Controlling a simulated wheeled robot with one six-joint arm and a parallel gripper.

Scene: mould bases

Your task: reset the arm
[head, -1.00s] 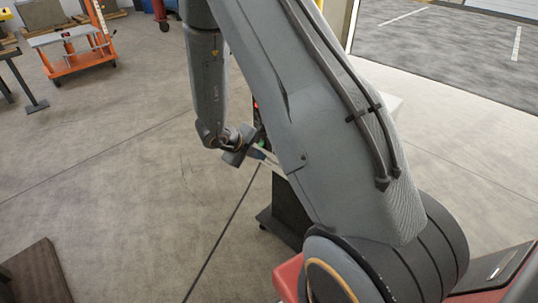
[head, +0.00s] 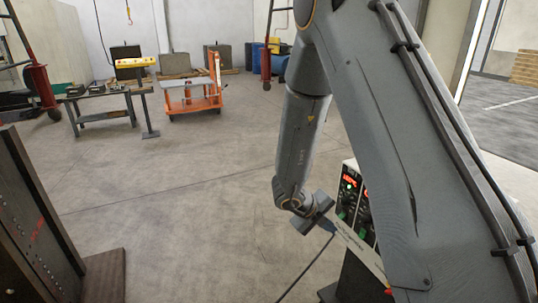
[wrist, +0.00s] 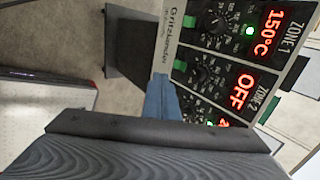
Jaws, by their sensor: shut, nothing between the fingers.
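My gripper (head: 328,225) hangs low at the end of my bent arm in the head view. Its blue fingers (wrist: 162,98) are together in the wrist view, with nothing seen between them. A control box (head: 350,188) with red displays stands just beyond the gripper, partly hidden by my arm. In the wrist view the control box (wrist: 235,60) shows "150°C" for zone 1 and "OFF" for zone 2. Its lower part is hidden by my gripper body. I cannot tell whether the fingers touch the box.
An orange cart (head: 192,98) and a dark workbench (head: 100,108) stand further back. A dark upright mould plate (head: 35,215) is close on the left, on a brown base (head: 104,275). A dark cable (head: 305,270) runs down near the gripper. Open floor lies between.

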